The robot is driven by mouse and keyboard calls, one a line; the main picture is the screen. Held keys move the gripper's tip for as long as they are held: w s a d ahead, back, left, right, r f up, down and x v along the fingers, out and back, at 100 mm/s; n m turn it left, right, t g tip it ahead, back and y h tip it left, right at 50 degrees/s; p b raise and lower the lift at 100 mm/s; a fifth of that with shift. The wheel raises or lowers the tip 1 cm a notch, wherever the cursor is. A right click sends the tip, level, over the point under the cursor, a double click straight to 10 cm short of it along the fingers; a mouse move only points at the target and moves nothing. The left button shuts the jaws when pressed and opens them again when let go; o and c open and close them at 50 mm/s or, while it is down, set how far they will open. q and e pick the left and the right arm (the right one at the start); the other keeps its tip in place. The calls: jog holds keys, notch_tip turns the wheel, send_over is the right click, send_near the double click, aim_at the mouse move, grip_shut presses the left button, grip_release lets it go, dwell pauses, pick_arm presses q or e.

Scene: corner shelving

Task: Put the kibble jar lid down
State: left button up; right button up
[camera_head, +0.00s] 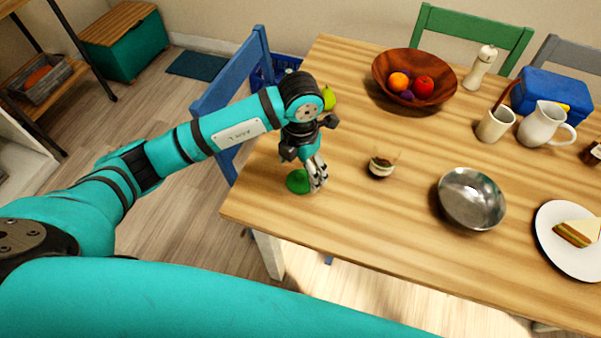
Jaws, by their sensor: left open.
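A round green lid (298,182) lies on or just above the wooden table (330,228) near its left front corner; I cannot tell whether it touches the top. My left gripper (316,180) points down just to the right of the lid and partly overlaps it in the picture. Its fingers are open, and contact with the lid cannot be made out. A small glass jar (381,168) with dark contents stands on the table to the right of the gripper. My right gripper is out of view.
A steel bowl (471,199) and a plate with a sandwich (546,247) are at the right. Behind are a wooden fruit bowl (440,93), a cup (495,124), a white pitcher (540,124) and a green pear (328,98). A blue chair (226,90) stands at the table's left edge.

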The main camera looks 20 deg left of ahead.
aim_at(300, 176)
pick_arm(q)
notch_tip(300, 176, up, 9)
jog(key=shift+b, duration=0.3)
dwell(0.5)
